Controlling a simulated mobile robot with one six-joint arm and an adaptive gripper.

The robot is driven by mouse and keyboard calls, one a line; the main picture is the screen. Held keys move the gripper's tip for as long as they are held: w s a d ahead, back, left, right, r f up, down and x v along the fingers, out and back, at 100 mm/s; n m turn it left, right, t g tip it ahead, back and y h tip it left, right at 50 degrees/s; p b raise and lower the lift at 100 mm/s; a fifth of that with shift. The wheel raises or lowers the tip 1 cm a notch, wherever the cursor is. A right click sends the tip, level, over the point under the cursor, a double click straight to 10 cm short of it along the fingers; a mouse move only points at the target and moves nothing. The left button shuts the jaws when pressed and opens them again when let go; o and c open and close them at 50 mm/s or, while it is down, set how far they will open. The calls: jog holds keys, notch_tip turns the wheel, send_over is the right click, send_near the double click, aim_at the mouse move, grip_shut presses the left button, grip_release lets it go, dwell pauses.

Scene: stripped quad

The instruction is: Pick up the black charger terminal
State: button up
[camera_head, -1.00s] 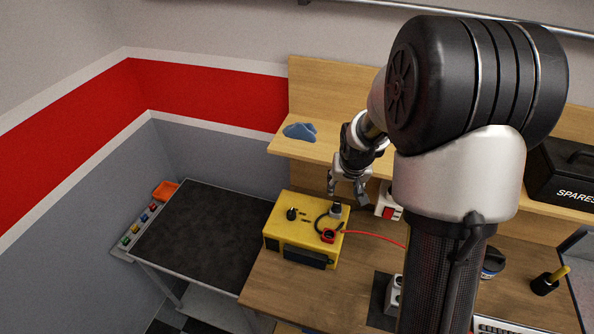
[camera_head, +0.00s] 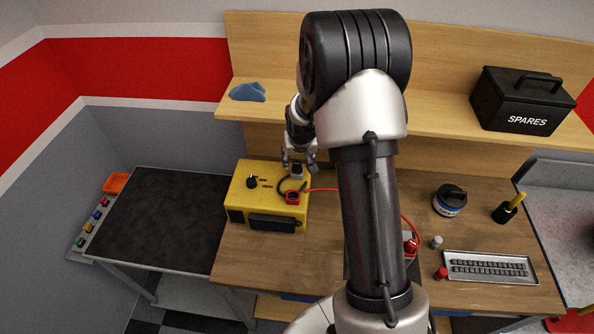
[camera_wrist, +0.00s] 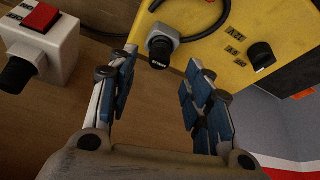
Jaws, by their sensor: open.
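The black charger terminal (camera_wrist: 161,46) is a stubby black part with a grey collar, standing on the yellow charger box (camera_wrist: 200,22). A black cable curls beside it. My gripper (camera_wrist: 158,70) is open and empty, its blue-padded fingers on either side in the wrist view with the terminal just beyond the tips, nearer the left finger. In the head view my gripper (camera_head: 299,160) hangs over the back right corner of the yellow box (camera_head: 250,192), right at the terminal (camera_head: 297,172). I cannot tell whether the fingers touch it.
A red clamp (camera_head: 292,197) with a red cable sits on the box, near a black knob (camera_head: 252,181). In the wrist view a white switch box (camera_wrist: 42,40) stands left of my gripper. A shelf (camera_head: 270,112) with a blue cloth (camera_head: 247,92) overhangs behind.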

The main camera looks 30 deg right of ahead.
aim_at(297, 164)
jog(key=b+x, duration=0.1)
jog(key=x, duration=0.3)
jog(key=shift+f, duration=0.25)
jog(key=shift+r, duration=0.1)
grip_shut()
